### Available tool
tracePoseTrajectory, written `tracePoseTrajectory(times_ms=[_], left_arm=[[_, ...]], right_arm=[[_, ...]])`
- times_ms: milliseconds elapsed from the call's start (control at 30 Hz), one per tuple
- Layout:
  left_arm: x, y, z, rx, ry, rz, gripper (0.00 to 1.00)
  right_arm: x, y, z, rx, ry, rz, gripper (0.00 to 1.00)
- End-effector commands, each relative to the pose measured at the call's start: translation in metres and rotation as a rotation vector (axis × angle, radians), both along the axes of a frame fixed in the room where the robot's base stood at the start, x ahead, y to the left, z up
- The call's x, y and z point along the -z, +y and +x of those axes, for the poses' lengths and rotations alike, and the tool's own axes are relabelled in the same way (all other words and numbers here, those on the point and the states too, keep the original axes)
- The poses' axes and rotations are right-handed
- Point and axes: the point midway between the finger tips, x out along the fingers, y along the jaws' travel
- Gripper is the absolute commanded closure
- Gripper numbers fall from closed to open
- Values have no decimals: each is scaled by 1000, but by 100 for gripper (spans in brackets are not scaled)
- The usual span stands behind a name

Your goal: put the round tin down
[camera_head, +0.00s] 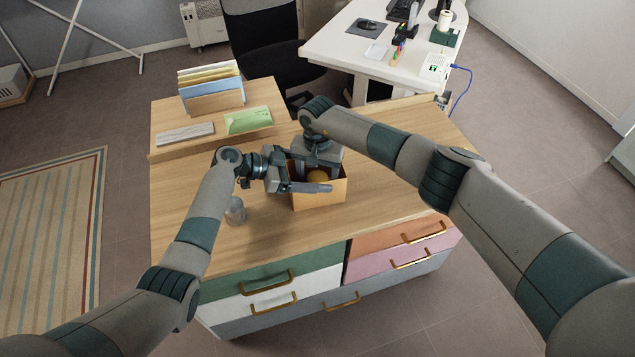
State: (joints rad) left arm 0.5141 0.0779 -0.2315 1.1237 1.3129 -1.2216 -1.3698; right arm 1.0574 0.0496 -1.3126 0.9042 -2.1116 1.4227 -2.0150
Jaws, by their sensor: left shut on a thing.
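The round tin (318,176) shows as a small yellow-brown round shape at the mouth of an open tan box (319,201). My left gripper (312,184) reaches in from the left, lies level across the box and is shut on the tin. One finger crosses in front of the tin and hides part of it. I cannot tell whether the tin touches the box floor. My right gripper (318,165) points down just above and behind the tin. Its fingertips are partly hidden, so I cannot tell how far they are apart.
The box stands on a wooden desk top (190,235) above several coloured drawers. A grey cup (235,211) stands left of the box. At the back are a file rack (212,92), a grey keyboard-like slab (185,134) and a green packet (248,120).

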Motion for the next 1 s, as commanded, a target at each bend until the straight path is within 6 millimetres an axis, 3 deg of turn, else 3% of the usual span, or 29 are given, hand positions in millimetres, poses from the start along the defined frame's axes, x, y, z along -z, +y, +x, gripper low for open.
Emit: tracePoseTrajectory(times_ms=[600,800,1000], left_arm=[[0,0,0,0,0,0,44],[0,0,0,0,0,0,44],[0,0,0,0,0,0,44]], right_arm=[[-98,-1,1,0,-1,0,36],[-111,0,0,0,-1,0,36],[-112,0,0,1,0,0,36]])
